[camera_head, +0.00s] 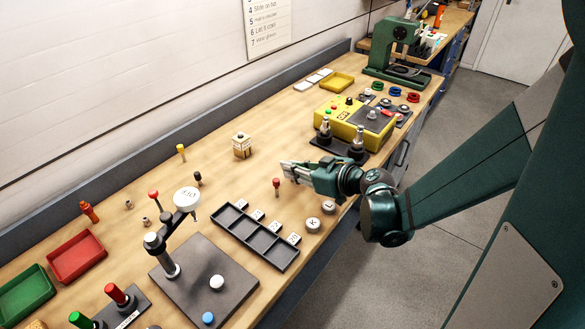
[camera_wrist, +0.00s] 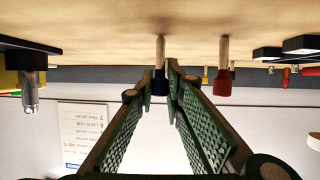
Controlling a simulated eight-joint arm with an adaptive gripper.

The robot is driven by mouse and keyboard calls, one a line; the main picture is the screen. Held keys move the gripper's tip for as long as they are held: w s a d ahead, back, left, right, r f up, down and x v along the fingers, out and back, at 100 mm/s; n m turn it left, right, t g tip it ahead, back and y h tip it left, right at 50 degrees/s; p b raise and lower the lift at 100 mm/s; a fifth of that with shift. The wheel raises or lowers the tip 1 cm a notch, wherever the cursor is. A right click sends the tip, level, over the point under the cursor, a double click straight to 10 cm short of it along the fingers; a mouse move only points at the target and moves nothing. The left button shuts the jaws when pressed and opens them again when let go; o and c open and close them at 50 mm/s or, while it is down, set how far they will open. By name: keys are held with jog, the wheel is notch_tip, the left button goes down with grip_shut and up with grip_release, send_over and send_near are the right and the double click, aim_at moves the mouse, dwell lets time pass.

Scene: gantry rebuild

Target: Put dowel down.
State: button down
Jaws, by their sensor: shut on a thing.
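My gripper (camera_head: 288,169) reaches in from the right, low over the bench, with its fingers pointing left. The wrist view is upside down, with the bench at the top. There the gripper (camera_wrist: 160,84) is shut on a dowel (camera_wrist: 160,52) of pale wood with a dark blue end. The dowel looks upright with its coloured end away from the bench. Its foot appears at or very near the bench surface; I cannot tell if it touches. In the head view the fingers hide it.
A red-topped peg (camera_head: 277,183) stands close beside the fingers. Dark-topped (camera_head: 197,177) and yellow-topped (camera_head: 181,151) pegs stand farther left. A black compartment tray (camera_head: 252,238) lies in front, and a yellow station (camera_head: 348,127) stands behind. Bare bench lies around the cube (camera_head: 241,146).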

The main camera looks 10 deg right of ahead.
jog(key=c, duration=2.4)
grip_release()
jog(key=shift+r, duration=0.15)
jog(key=p+v, duration=0.3)
jog(key=v, duration=0.9)
jog(key=shift+s, duration=0.1)
